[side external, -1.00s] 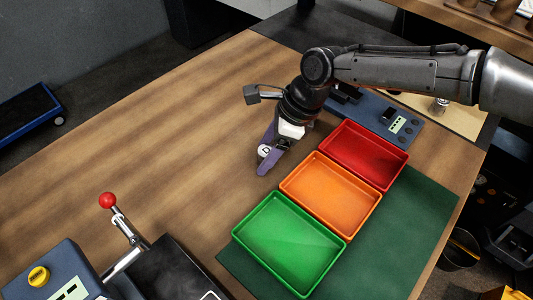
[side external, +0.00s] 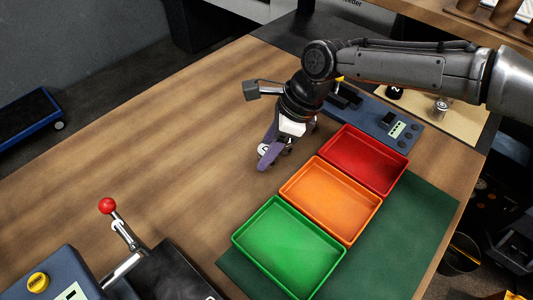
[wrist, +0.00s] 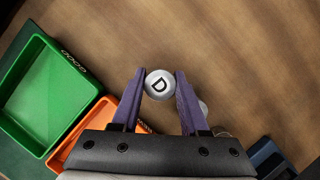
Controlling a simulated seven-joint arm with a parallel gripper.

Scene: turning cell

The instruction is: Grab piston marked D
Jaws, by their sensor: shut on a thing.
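The piston marked D (wrist: 160,84) has a round pale top with a black letter D. In the wrist view it sits between the two purple fingers of my gripper (wrist: 160,88), near their tips. My gripper is shut on it. In the side view my gripper (side external: 268,155) is low over the wooden table, left of the trays, and the piston (side external: 264,149) is mostly hidden by the fingers. I cannot tell if it touches the table.
Green (side external: 288,249), orange (side external: 330,200) and red (side external: 363,160) empty trays stand in a row on a green mat (side external: 405,240). A blue device (side external: 395,128) lies behind them. A machine with a red-knobbed lever (side external: 107,206) is at the front left. The table's left part is clear.

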